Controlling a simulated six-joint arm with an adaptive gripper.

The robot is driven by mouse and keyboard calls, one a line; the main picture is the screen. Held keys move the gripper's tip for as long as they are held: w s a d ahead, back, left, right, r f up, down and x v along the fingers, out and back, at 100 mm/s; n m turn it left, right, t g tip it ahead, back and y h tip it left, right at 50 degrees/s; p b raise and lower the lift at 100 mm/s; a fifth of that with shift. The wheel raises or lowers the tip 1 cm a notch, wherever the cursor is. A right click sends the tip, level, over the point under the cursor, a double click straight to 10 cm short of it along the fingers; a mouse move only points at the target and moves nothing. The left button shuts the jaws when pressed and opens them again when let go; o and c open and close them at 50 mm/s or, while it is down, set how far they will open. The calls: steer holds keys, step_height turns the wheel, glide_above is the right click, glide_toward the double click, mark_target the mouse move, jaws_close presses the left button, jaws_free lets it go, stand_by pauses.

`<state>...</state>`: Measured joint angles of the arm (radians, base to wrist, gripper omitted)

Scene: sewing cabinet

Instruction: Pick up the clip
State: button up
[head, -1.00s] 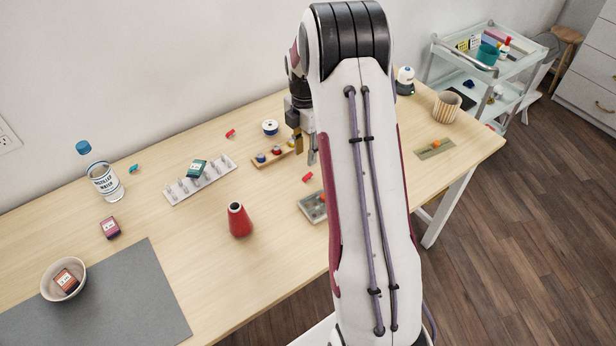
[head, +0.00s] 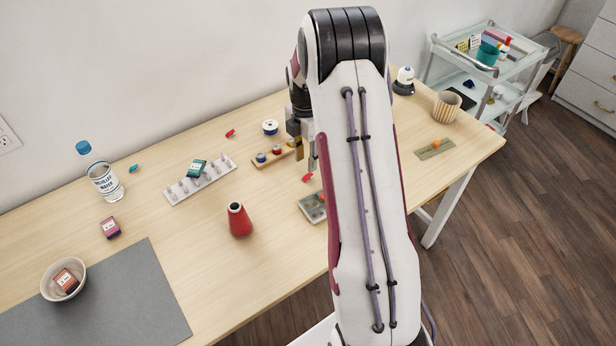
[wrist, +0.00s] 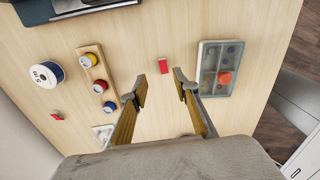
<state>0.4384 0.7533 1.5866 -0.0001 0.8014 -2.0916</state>
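A small red clip (wrist: 163,66) lies on the wooden table (wrist: 145,25), and in the wrist view it appears just beyond the gap between my fingertips. In the head view this clip (head: 308,177) lies just below my gripper (head: 306,158). My gripper (wrist: 160,92) is open, with nothing between its fingers, and is above the table, apart from the clip. A second small red clip (head: 230,133) lies farther back, and it also shows in the wrist view (wrist: 57,116). A teal clip (head: 134,168) lies near the bottle. My arm hides part of the table.
A grey tray (wrist: 207,83) with an orange piece lies right of the clip in the wrist view. A wooden spool holder (wrist: 90,53) and a blue-and-white spool (wrist: 45,74) are to the left. A red cone (head: 239,220) stands nearer the front.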

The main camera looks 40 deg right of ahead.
mark_target(309, 175)
steer(key=shift+s+d+f, duration=0.15)
steer(key=shift+f, duration=1.15)
steer(key=shift+s+d+f, duration=0.1)
steer(key=shift+s+f, duration=0.05)
steer(key=shift+f, duration=1.15)
steer(key=shift+c, duration=0.4)
steer(key=c, duration=0.7)
